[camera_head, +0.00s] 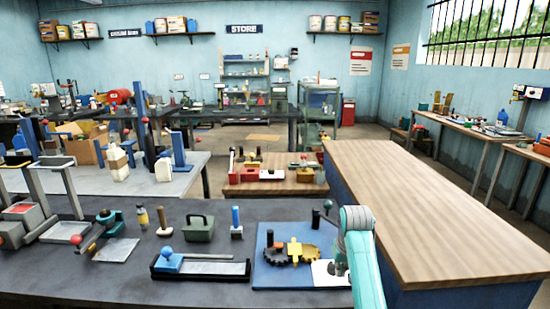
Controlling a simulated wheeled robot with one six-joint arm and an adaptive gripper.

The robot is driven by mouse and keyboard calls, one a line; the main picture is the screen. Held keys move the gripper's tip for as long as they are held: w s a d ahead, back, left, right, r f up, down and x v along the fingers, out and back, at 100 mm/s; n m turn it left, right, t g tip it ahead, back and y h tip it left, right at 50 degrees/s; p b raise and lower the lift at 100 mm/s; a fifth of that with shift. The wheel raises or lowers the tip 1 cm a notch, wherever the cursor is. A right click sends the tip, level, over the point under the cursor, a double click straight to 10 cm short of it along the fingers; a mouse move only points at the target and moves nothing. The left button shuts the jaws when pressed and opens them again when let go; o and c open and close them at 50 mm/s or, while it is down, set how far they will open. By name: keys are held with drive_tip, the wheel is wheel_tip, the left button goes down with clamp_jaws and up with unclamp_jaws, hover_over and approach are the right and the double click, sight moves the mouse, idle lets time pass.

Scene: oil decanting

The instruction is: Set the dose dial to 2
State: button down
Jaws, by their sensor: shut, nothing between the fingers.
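No dial with readable dose marks can be made out in the head view. A blue board (262,272) on the dark front bench carries a black toothed ring (276,254) with a yellow upright piece (295,250) and a small orange piece; I cannot tell whether this is the dose dial. My teal arm rises at the right end of that bench. My gripper (340,268) is small and partly hidden by the arm, low over the white plate at the board's right side. It is shut and empty. Whether it touches anything is unclear.
Left of the board stand a black tray (205,278) with a blue block, a green box (200,228) and a blue-handled tool (236,222). A dark knob on a post (326,209) rises behind the board. The wooden-topped counter (430,215) at right is bare.

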drive_tip(key=shift+s+a, duration=0.15)
drive_tip(key=shift+a, duration=0.6)
drive_tip(key=shift+w+a, duration=0.2)
drive_tip(key=shift+a, duration=0.45)
idle(0.4)
drive_tip(key=shift+s, duration=0.2)
drive_tip(key=shift+s+a, duration=0.15)
drive_tip(key=shift+s, duration=0.05)
drive_tip(key=w+v, duration=0.1)
drive_tip(key=v, duration=0.5)
drive_tip(key=shift+w, duration=0.25)
drive_tip(key=shift+r, duration=0.15)
drive_tip(key=shift+w+d+f, duration=0.1)
drive_tip(key=shift+d+f, duration=0.35)
drive_tip(key=shift+f, duration=0.55)
drive_tip(key=shift+d+f, duration=0.4)
drive_tip(key=shift+f, duration=0.65)
drive_tip(key=shift+w+d+f, duration=0.1)
drive_tip(key=shift+d+f, duration=0.35)
drive_tip(key=shift+f, duration=0.55)
drive_tip(key=shift+w, duration=0.15)
